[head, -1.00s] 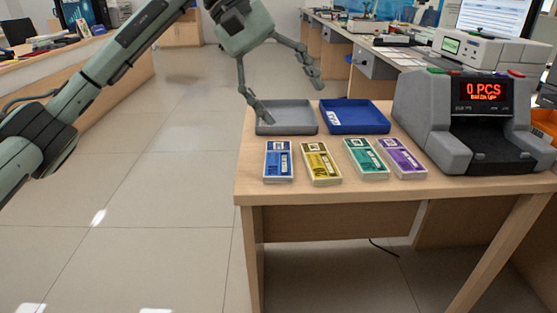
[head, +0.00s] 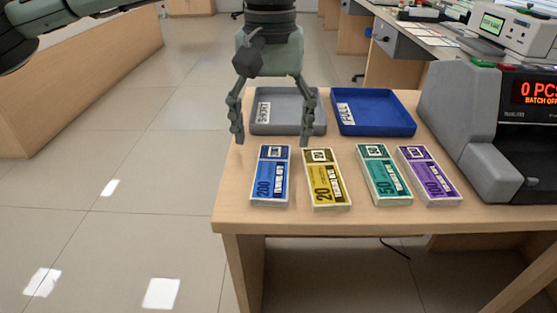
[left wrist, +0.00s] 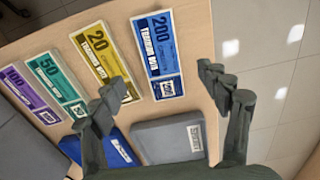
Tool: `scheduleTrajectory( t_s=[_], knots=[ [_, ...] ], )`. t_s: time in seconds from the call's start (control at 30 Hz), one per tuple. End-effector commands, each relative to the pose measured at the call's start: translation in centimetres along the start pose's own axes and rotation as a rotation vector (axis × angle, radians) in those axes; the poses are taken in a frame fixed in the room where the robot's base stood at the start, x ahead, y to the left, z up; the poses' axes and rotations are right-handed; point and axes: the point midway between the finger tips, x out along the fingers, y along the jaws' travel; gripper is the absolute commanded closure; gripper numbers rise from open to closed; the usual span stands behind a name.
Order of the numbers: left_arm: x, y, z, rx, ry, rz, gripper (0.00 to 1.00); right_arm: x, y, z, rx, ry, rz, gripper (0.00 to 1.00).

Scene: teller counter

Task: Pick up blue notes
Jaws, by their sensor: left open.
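The blue notes (head: 271,176) lie as a flat bundle on the table, leftmost in a row of note bundles. In the left wrist view the blue notes (left wrist: 158,52) lie ahead of the fingertips, nearly in line with the gap between them. My left gripper (head: 272,140) points down with its fingers spread wide. In the head view it is over the grey tray, just behind the blue notes. It is empty, and its fingers (left wrist: 172,92) also show in the left wrist view. My right gripper is not in view.
Yellow notes (head: 325,178), teal notes (head: 383,174) and purple notes (head: 429,174) lie to the right of the blue ones. Behind stand a grey tray (head: 290,127) and a blue tray (head: 375,124). A counting machine (head: 465,125) stands at the right. The table's left edge is close to the blue notes.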

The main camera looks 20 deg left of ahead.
Motion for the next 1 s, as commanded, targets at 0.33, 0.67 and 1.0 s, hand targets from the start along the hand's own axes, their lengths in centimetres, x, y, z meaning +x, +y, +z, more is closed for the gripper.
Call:
scheduleTrajectory(
  t_s=[0.33, 0.67, 1.0],
  knots=[
    [4.4, 0.0, -0.4, 0.0, -0.003, -0.001, 0.24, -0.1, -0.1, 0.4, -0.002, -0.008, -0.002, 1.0],
    [7.1, 0.0, -0.6, -0.001, -0.001, 0.002, 0.24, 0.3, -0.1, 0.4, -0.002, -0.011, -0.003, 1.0],
    [7.1, 0.0, -0.6, -0.001, -0.001, 0.002, 0.49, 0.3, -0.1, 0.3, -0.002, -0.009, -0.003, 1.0]
  ],
)
